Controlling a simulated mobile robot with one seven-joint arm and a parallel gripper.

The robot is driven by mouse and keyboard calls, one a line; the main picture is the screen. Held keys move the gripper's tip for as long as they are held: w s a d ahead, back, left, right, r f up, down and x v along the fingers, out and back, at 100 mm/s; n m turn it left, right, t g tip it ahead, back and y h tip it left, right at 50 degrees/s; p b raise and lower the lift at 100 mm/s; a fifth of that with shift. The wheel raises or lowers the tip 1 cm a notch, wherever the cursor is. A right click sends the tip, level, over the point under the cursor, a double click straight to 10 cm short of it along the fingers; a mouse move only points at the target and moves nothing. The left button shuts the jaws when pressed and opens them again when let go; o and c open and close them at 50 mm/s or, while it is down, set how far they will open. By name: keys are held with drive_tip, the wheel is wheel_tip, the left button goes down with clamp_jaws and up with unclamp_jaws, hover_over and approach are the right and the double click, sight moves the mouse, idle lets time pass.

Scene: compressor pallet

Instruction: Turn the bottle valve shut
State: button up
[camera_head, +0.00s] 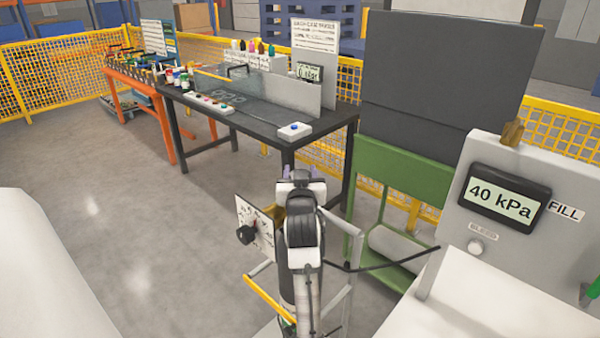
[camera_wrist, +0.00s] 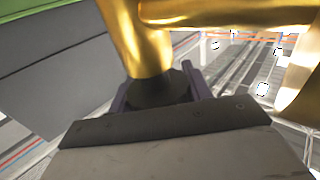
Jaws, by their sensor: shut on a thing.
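The brass bottle valve (camera_wrist: 145,40) fills the upper part of the wrist view, with thick golden pipes meeting above a dark handwheel (camera_wrist: 160,88). My gripper (camera_wrist: 157,92) has its two purple fingers on either side of this dark handwheel and is shut on it. In the head view my arm hides most of the valve; only a bit of brass (camera_head: 272,213) shows left of the wrist. The bottle itself is mostly hidden there behind my arm. How far the valve is turned cannot be told.
A grey panel's display (camera_head: 503,196) reads 40 kPa. A black hose (camera_head: 385,262) and grey frame posts (camera_head: 345,230) are close on the right. Open floor lies left.

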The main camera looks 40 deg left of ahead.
drive_tip(key=o, duration=1)
wheel_tip(320, 180, up, 20)
drive_tip(key=b, duration=0.3)
